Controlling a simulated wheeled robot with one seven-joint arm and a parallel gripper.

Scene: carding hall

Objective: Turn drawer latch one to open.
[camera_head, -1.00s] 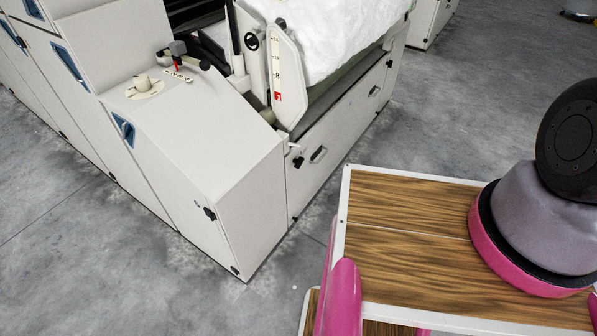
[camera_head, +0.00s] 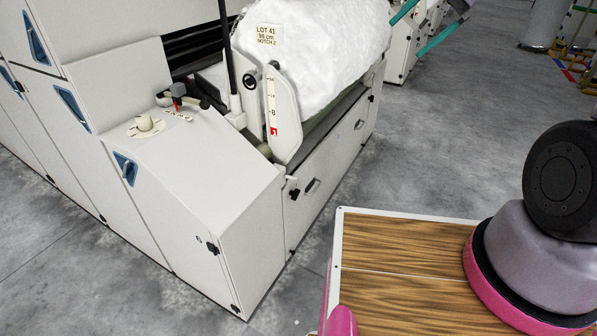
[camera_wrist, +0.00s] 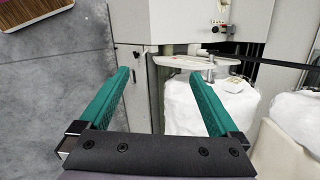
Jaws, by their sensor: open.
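A long white drawer front (camera_head: 333,166) runs along the base of the machine in the head view. A small black latch (camera_head: 293,194) with a pale lever above it sits at its near end, and another dark latch (camera_head: 371,98) sits at its far end. I cannot read which is number one. My gripper (camera_head: 405,38) shows at the top right, beyond the white roll and apart from both latches. In the wrist view my gripper (camera_wrist: 160,72) has its teal fingers wide apart and nothing between them.
A white fibre roll (camera_head: 330,55) with a lot label lies above the drawer, behind an upright scale plate (camera_head: 283,115). A white cabinet (camera_head: 200,190) with a dial stands at the left. Grey floor (camera_head: 440,160) is clear right of the drawer.

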